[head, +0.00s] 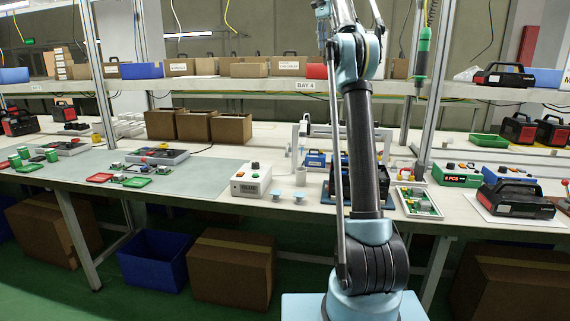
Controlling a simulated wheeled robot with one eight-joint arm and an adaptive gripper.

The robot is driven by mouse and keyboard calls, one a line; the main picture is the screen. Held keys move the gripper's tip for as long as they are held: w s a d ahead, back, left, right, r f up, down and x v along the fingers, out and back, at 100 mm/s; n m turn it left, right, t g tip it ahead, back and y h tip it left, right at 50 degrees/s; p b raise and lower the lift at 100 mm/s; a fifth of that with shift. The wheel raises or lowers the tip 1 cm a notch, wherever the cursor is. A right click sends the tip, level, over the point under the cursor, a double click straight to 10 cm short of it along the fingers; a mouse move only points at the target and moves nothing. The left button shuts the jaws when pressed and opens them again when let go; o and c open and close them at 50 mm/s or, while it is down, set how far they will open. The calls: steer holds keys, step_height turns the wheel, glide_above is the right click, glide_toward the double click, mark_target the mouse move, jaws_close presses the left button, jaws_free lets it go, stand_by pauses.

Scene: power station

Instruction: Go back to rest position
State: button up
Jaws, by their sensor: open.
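My arm rises from its pale blue base in the lower middle of the head view, in front of the workbench (215,180). It bends at a joint near the top, and its upper link runs out of the picture at the top edge. A narrow blue and grey part of my arm shows just left of that link. I make out no gripper fingers, and I see nothing held. My arm hides part of the bench and of the items behind it.
A white control box (251,180) stands left of my arm. Cardboard boxes (232,268) and a blue bin (154,260) sit under the bench. A green tool (423,52) hangs right of my arm.

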steer(key=s+d+f+n, duration=0.1)
steer(key=s+f+n, duration=0.35)
steer(key=s, duration=0.75)
steer(key=s+f+n, duration=0.2)
steer(key=s+f, duration=1)
steer(key=f, duration=0.5)
steer(key=s+f+n+y, duration=0.1)
steer(key=s+f+n, duration=0.1)
steer(key=s+f, duration=1.1)
steer(key=s+f+n+t, duration=0.1)
steer(key=s+f+n, duration=0.1)
steer(key=s+f, duration=1.1)
step_height(320, 180, down, 8)
steer(key=shift+d+f, duration=0.15)
steer(key=shift+d, duration=0.05)
steer(key=shift+n, duration=0.25)
